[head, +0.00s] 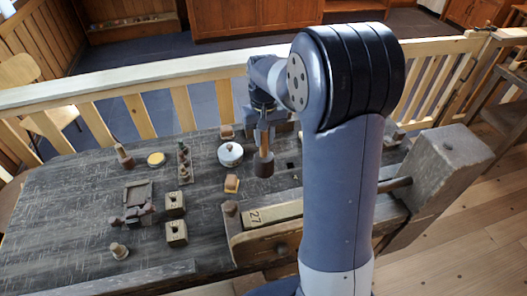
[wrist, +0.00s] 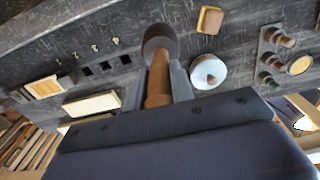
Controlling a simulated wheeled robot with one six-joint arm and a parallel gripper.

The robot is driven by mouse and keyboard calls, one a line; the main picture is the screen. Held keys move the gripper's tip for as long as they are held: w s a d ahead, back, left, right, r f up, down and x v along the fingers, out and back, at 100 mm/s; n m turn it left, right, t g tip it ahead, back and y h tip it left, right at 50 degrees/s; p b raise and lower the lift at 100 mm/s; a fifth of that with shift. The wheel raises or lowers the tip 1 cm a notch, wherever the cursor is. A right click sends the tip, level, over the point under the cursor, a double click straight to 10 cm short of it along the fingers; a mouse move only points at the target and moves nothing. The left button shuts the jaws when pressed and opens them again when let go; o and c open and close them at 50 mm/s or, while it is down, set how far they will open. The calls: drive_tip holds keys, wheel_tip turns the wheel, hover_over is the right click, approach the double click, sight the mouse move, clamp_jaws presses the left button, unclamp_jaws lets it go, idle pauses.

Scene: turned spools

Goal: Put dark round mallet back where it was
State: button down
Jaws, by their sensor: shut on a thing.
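The dark round mallet has a dark brown cylindrical head (head: 264,168) and a lighter brown handle. My gripper (head: 264,128) is shut on the handle, with the head hanging down over the dark workbench (head: 75,190). In the wrist view, the mallet's handle (wrist: 158,85) lies between the two fingers of my gripper (wrist: 157,82), and the round head (wrist: 160,42) points away from me. I cannot tell whether the head touches the bench top. The mallet's former place is not clearly marked in these views.
A white lidded tin (head: 230,154) stands just left of the mallet, with a yellow-brown block (head: 232,184) nearer. A rack of small spools (head: 184,163) and a yellow disc (head: 156,160) are further left. Dark square holes (wrist: 105,65) show in the bench. My arm hides part of the right side.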

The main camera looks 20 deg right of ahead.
sight(264, 157)
drive_tip(key=shift+f, duration=2.2)
drive_tip(key=shift+f, duration=0.2)
drive_tip(key=c, duration=1.2)
unclamp_jaws()
drive_tip(key=shift+r, duration=0.1)
drive_tip(key=shift+c, duration=0.2)
wheel_tip(264, 157, up, 12)
drive_tip(key=shift+r, duration=0.15)
